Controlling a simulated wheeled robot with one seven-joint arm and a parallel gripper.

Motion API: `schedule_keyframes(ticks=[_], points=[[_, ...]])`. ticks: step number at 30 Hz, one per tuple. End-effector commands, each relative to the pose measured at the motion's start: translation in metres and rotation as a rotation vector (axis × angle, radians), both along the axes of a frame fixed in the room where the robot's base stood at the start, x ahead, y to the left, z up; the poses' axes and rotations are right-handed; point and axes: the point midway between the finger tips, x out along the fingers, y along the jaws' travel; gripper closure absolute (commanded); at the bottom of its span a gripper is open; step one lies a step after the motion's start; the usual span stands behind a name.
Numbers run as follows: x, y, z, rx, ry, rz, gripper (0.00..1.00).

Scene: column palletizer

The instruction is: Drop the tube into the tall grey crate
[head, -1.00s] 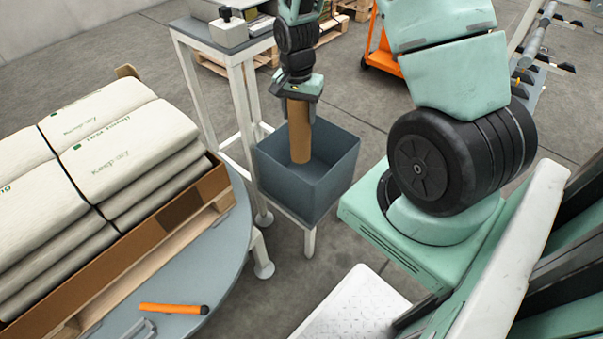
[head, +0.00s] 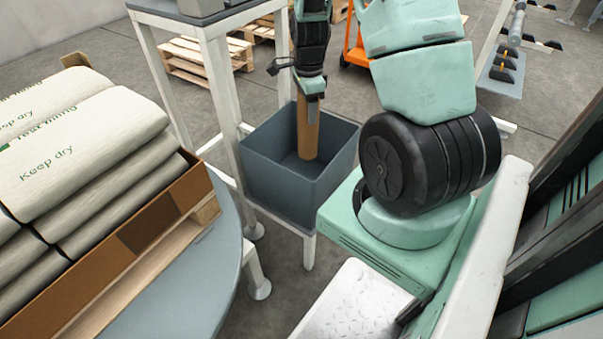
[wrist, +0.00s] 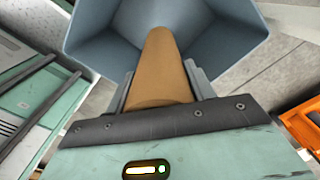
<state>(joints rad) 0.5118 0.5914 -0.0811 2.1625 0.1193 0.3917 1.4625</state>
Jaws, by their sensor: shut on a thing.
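The brown cardboard tube (head: 307,135) hangs upright from my gripper (head: 311,98), which is shut on its upper part. In the head view the tube's lower end shows against the inside of the tall grey crate (head: 283,188); its exact depth is hard to tell. In the wrist view the tube (wrist: 160,70) lies between both fingers and points into the crate's opening. The crate's walls (wrist: 95,35) surround the tube's far end, with space on both sides. The crate stands on a white-legged frame.
A round grey table (head: 190,285) at left carries a pallet with a cardboard tray (head: 120,245) of stacked white sacks (head: 85,150). Wooden pallets (head: 195,60) and an orange cart (head: 355,50) stand farther back.

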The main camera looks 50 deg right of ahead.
Motion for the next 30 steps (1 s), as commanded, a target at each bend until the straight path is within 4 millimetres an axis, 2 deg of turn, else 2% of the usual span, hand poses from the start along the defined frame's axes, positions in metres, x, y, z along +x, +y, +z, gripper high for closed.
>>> schedule_keyframes(ticks=[1, 6, 16, 17, 19, 20, 30], points=[[0.0, 0.0, -0.013, 0.001, -0.001, 0.0, 0.82], [0.0, 0.0, -0.027, 0.0, -0.001, 0.001, 0.82], [0.0, 0.0, -0.028, 0.0, 0.0, 0.002, 0.82], [0.0, 0.0, -0.028, 0.0, 0.0, 0.002, 0.44], [0.0, 0.0, -0.028, 0.0, 0.0, 0.002, 0.24], [0.0, 0.0, -0.028, 0.0, 0.0, 0.002, 0.21], [0.001, 0.0, -0.024, -0.001, -0.001, 0.002, 0.21]])
